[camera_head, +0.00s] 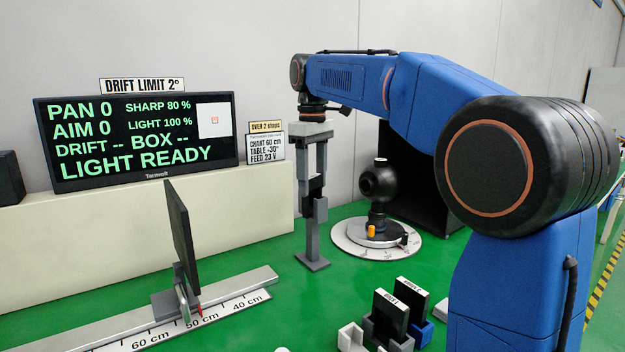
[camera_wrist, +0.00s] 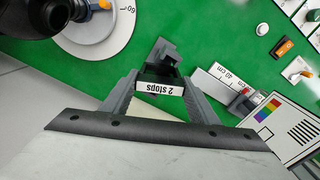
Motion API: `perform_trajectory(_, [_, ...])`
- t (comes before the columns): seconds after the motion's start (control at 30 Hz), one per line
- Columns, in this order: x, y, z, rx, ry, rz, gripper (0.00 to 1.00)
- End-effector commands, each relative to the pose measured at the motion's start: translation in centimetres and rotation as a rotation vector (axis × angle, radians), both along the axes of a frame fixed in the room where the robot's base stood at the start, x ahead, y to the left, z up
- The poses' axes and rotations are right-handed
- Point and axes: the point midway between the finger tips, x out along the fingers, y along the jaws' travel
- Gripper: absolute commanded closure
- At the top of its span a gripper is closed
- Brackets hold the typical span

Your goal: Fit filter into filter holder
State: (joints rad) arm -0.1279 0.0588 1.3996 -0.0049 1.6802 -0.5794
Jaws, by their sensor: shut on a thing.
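My gripper (camera_head: 314,190) points down and is shut on a small dark filter with a white "2 stops" label (camera_wrist: 159,88). The label faces my wrist camera, between the two grey fingers. The filter holder (camera_head: 313,262) is a grey post on a flat base on the green floor, directly under my gripper. In the wrist view, a dark grey part of the holder (camera_wrist: 166,51) shows just beyond the filter. The filter is close above or at the holder's top; whether they touch I cannot tell, since the fingers cover the join.
A black camera ball (camera_head: 379,182) on a round dial (camera_head: 352,236) stands right of the holder. A chart plate (camera_head: 181,235) stands on a scaled rail (camera_head: 240,287) at left. Filters in a rack (camera_head: 390,318) stand in front. A monitor (camera_head: 140,140) reads "LIGHT READY".

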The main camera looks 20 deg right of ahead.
Motion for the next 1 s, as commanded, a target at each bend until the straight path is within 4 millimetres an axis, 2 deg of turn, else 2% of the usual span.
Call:
perform_trajectory(0.03, [0.0, 0.0, -0.1, 0.000, 0.000, 0.000, 0.68])
perform_trajectory(0.07, [0.0, 0.0, -0.1, 0.000, 0.000, 0.000, 0.41])
perform_trajectory(0.1, [0.0, 0.0, -0.1, 0.000, 0.000, 0.000, 0.32])
perform_trajectory(0.13, [0.0, 0.0, -0.1, 0.000, 0.000, 0.000, 0.27])
perform_trajectory(0.43, [0.0, 0.0, 0.0, 0.000, 0.000, 0.000, 0.27])
perform_trajectory(0.57, [0.1, 0.0, 0.8, 0.001, -0.002, 0.000, 0.27])
perform_trajectory(0.67, [0.1, 0.0, 2.1, 0.000, -0.004, 0.000, 0.27])
perform_trajectory(1.0, [0.1, 0.1, 8.6, 0.000, -0.003, 0.000, 0.27])
